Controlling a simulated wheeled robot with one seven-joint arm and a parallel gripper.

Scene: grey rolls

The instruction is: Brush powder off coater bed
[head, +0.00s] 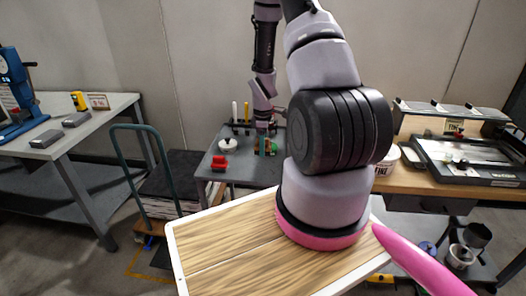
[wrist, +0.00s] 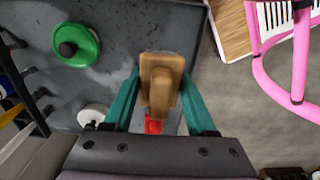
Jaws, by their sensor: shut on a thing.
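My gripper (wrist: 161,78) has teal fingers shut on a brown wooden-handled brush (wrist: 160,84), seen from above in the wrist view. In the head view my gripper (head: 265,146) is small and low over the grey tool table, partly behind my arm. The brush's bristles are hidden, and I cannot tell whether it touches the tabletop. The coater bed appears to be the black-framed flat device (head: 470,158) on the right-hand wooden bench, far from my gripper. Powder on it is too small to make out.
The grey tool table (head: 212,182) holds a red object (head: 219,164), a white round piece and upright tools. A green round piece (wrist: 76,46) lies left of the brush. A cart with a teal handle (head: 147,130) stands left. A white tub (head: 385,160) is on the right bench.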

